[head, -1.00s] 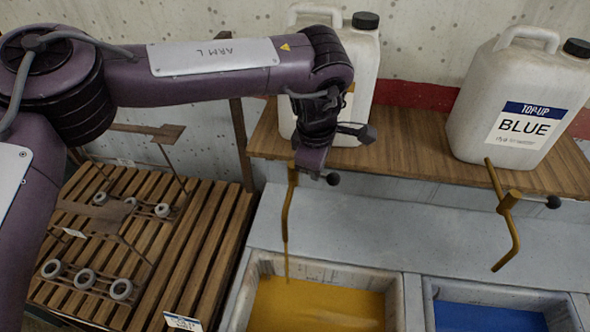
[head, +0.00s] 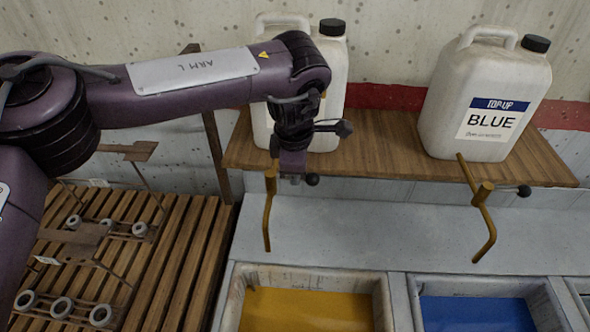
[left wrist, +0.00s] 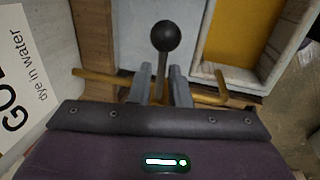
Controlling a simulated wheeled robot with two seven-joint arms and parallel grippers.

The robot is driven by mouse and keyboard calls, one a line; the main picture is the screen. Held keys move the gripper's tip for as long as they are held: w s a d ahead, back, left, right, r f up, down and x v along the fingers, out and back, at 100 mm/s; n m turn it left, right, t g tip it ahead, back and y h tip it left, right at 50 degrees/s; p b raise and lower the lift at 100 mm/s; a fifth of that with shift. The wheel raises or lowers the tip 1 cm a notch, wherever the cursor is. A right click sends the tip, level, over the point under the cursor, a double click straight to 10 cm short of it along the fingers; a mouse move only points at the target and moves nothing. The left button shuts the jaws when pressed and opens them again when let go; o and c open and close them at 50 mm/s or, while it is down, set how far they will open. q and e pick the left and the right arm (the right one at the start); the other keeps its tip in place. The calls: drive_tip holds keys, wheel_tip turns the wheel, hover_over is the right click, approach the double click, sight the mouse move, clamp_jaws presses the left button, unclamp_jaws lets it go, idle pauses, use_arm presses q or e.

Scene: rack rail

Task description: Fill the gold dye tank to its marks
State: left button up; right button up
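The gold dye tank (head: 306,277) is at the bottom centre of the head view, holding gold dye (head: 310,308); its level against any marks is not readable. Above it, a brass spout (head: 267,225) points down, with no stream visible. My left gripper (head: 292,172) is at the gold tap. In the left wrist view, its fingers (left wrist: 162,85) stand either side of the tap lever, whose black ball knob (left wrist: 165,36) sticks out past them. The fingers look closed around the stem. The knob also shows in the head view (head: 312,179). My right gripper is out of view.
A white jug (head: 333,75) stands behind my left arm on a wooden shelf (head: 380,146). A BLUE top-up jug (head: 490,100) with its own brass tap (head: 483,200) stands right, above a blue dye tank (head: 478,312). A slatted wooden rack (head: 190,240) with grey rings lies left.

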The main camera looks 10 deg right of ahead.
use_arm(q)
drive_tip(key=o, duration=0.3)
drive_tip(key=shift+r, duration=0.4)
wheel_tip(320, 180, up, 7)
drive_tip(key=s+b, duration=0.1)
drive_tip(key=b, duration=0.1)
drive_tip(key=shift+s, duration=0.25)
drive_tip(key=shift+a+f, duration=0.1)
drive_tip(key=shift+f, duration=0.05)
